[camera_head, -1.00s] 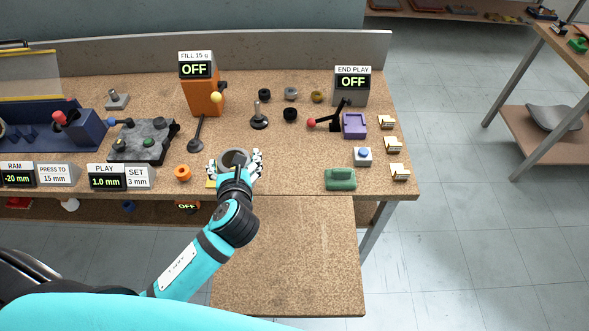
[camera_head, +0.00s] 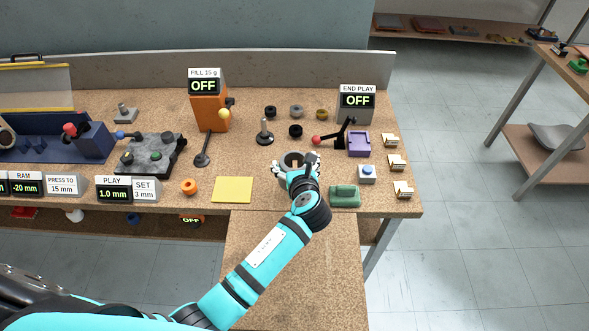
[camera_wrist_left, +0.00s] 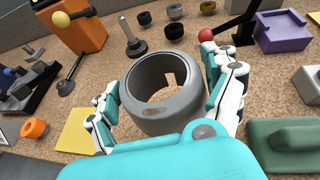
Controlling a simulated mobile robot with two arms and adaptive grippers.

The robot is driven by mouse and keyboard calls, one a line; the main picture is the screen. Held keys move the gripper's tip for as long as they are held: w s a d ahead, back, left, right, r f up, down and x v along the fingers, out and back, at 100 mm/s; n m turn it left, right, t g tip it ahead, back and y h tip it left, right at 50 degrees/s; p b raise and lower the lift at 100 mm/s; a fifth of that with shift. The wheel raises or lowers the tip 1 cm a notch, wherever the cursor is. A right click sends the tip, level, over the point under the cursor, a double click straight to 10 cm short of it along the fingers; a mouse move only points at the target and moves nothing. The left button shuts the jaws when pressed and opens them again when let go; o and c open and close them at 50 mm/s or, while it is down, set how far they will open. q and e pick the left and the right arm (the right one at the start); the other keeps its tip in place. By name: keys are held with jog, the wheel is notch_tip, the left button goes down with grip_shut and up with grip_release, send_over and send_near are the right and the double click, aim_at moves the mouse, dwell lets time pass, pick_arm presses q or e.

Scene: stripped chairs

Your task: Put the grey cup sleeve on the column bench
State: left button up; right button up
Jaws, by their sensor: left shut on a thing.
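The grey cup sleeve (camera_head: 287,160) is a short, wide open ring. It is upright between the fingers of my left gripper (camera_head: 296,172), over the front middle of the speckled brown bench (camera_head: 330,101). In the left wrist view the sleeve (camera_wrist_left: 183,113) fills the middle, with a worn brown patch on its near side. The fingers of my left gripper (camera_wrist_left: 165,98) press on it from both sides. I cannot tell whether its bottom touches the bench top. No label shows which bench is the column bench. My right gripper is not in view.
A yellow square pad (camera_head: 232,190) lies bare left of the sleeve. A green block (camera_head: 345,196) is close on the right. A black stand (camera_head: 265,132) and red-knobbed lever (camera_head: 335,138) are behind. A lower brown top (camera_head: 335,270) juts forward. Another bench (camera_head: 565,60) stands far right.

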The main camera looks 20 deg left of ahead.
pick_arm(q)
notch_tip(320, 180, down, 2)
jog(key=shift+f, duration=0.3)
jog(key=o, duration=1)
jog(key=shift+c, duration=0.2)
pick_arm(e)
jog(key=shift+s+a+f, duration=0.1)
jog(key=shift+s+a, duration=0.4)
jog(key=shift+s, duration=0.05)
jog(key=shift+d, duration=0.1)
pick_arm(q)
jog(key=v, duration=1.2)
jog(key=shift+r, duration=0.25)
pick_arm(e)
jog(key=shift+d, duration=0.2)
